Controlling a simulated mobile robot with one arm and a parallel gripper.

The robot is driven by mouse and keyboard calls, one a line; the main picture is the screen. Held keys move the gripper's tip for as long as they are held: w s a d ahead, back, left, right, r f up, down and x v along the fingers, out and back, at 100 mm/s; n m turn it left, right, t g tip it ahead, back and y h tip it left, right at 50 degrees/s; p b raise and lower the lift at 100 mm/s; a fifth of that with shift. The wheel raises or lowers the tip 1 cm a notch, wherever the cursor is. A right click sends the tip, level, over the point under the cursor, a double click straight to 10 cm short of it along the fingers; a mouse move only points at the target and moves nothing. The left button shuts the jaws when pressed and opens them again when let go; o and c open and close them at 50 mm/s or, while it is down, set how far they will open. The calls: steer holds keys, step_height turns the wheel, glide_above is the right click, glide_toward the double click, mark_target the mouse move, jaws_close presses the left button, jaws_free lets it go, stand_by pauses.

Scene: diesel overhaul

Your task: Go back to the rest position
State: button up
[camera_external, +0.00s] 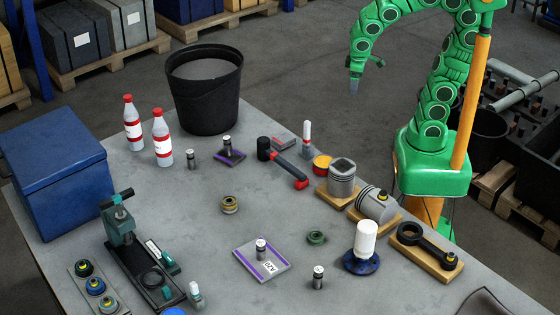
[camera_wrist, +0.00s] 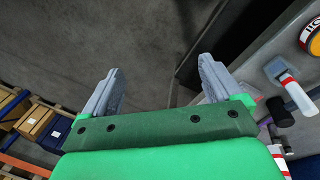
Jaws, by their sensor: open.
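My green arm rises from its base at the right of the table in the external view and bends over to the left. My gripper (camera_external: 362,72) hangs past the far edge of the table, above the floor and clear of everything on the table. In the wrist view my gripper (camera_wrist: 158,88) shows two grey fingers spread wide apart, with nothing between them but dark floor. It is open and empty. The grey table (camera_external: 205,262) carries several parts and tools, none of them touching my gripper.
A black bucket (camera_external: 207,105) stands at the table's far side, left of my gripper. A hammer (camera_external: 285,165), pistons (camera_external: 342,180) and a connecting rod (camera_external: 425,245) lie near my base. A blue box (camera_external: 55,180) and two bottles (camera_external: 162,140) stand left. Pallets are behind.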

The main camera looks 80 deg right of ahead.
steer(key=s+a+n+g+y, duration=0.1)
steer(key=s+a, duration=0.4)
steer(key=s, duration=0.7)
steer(key=shift+s+n+g+y, duration=0.25)
steer(key=shift+n+g+y, duration=0.15)
steer(key=shift+g+y, duration=0.1)
